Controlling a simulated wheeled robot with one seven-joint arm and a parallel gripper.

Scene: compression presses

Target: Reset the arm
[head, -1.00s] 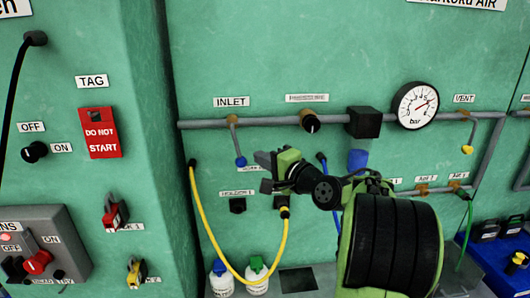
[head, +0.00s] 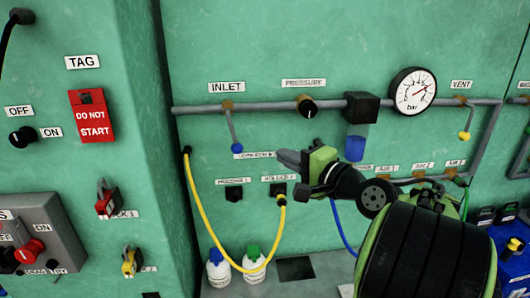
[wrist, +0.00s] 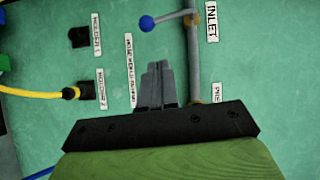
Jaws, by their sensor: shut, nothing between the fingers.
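My gripper (head: 291,159) is in front of the green press panel in the head view, below the grey air pipe (head: 265,107) and just right of the blue-tipped inlet lever (head: 234,131). Its fingers point left and are shut with nothing between them. In the wrist view the gripper (wrist: 158,70) shows its two grey fingers together, against the panel. The blue knob of the inlet lever also shows in the wrist view (wrist: 148,23), apart from the fingertips. My green and black arm covers the lower right of the head view.
A yellow hose (head: 205,225) loops below the gripper to a holder port. Two white bottles (head: 254,262) stand at the panel's foot. A pressure gauge (head: 413,91), a blue filter bowl (head: 355,147) and a yellow vent lever (head: 464,134) are to the right. A red tag (head: 92,116) hangs left.

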